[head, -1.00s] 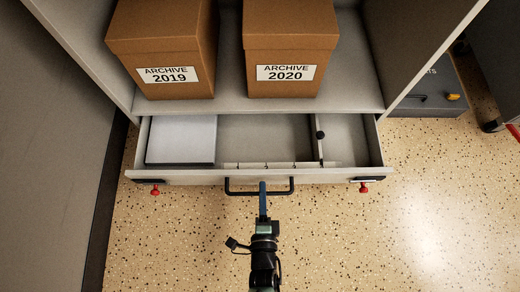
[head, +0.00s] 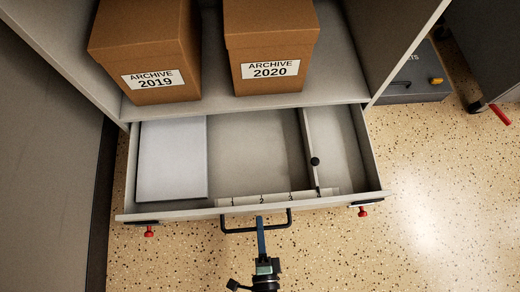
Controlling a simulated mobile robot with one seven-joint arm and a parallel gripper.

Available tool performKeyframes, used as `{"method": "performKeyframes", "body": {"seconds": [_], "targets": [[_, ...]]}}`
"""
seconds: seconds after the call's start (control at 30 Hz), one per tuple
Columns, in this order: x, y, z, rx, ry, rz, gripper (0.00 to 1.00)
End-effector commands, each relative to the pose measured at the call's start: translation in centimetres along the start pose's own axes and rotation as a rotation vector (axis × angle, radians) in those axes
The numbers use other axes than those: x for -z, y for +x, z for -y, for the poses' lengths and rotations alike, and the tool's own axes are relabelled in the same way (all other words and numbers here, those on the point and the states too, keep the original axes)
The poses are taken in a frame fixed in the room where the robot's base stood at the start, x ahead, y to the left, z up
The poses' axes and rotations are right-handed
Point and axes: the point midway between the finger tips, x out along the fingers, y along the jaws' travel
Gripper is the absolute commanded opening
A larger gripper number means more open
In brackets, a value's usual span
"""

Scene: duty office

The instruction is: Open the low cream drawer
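The low cream drawer (head: 180,211) is pulled well out from the bottom of the cabinet, and its inside shows. Its black bar handle (head: 240,230) is on the front, near the middle. My gripper (head: 261,222) is at the handle, reaching it from the front. The handle and the view from above hide the fingertips, so I cannot see whether they are closed around the bar. A white stack of paper (head: 172,160) lies in the drawer's left part. A divider with a black knob (head: 315,161) stands toward the right.
Two brown archive boxes, 2019 (head: 148,55) and 2020 (head: 268,50), stand on the shelf above. Red knobs (head: 149,231) sit at the drawer's front corners. A dark grey case (head: 415,80) is at the right. Speckled floor (head: 430,210) is clear in front and right.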

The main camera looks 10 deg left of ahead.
Motion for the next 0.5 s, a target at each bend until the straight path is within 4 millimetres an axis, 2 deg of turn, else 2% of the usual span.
{"method": "performKeyframes", "body": {"seconds": [0.03, 0.13, 0.17, 0.5], "targets": [[-0.04, -0.01, 0.02, 0.001, 0.001, 0.001, 0.24], [-0.04, 0.0, 0.02, 0.0, 0.001, 0.001, 0.42], [-0.04, 0.01, 0.01, 0.0, 0.001, 0.001, 0.45], [-0.04, -0.34, 0.04, -0.001, 0.001, 0.001, 0.45]]}}
